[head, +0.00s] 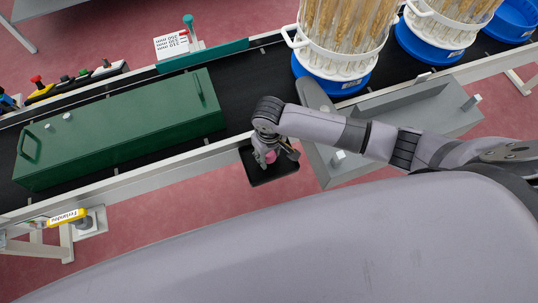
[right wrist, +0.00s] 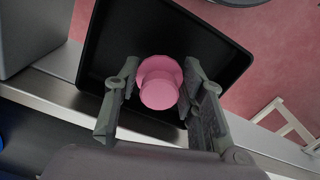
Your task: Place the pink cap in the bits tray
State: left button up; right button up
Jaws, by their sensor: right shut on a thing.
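The pink cap (right wrist: 158,80) is between the two fingers of my right gripper (right wrist: 158,84) in the right wrist view. In the head view the pink cap (head: 270,156) shows as a small patch at my right gripper (head: 278,154). The right gripper is shut on the cap and points down over the bits tray. The bits tray (head: 270,176) is small, black and shallow, at the conveyor's front side. In the right wrist view the tray (right wrist: 104,38) lies behind the cap, and its visible floor is empty. Whether the cap touches the floor cannot be told. My left gripper is not in view.
A long green box (head: 120,130) lies on the black conveyor (head: 240,85) at left. White baskets of wheat ears (head: 343,65) stand on blue bases at the back right. A grey tray (head: 435,105) lies under my right arm. A yellow label (head: 68,216) hangs at front left.

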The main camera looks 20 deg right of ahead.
jog(key=shift+f, duration=0.8)
jog(key=shift+f, duration=0.15)
jog(key=o, duration=0.8)
notch_tip(320, 180, up, 12)
jog(key=shift+r, duration=0.2)
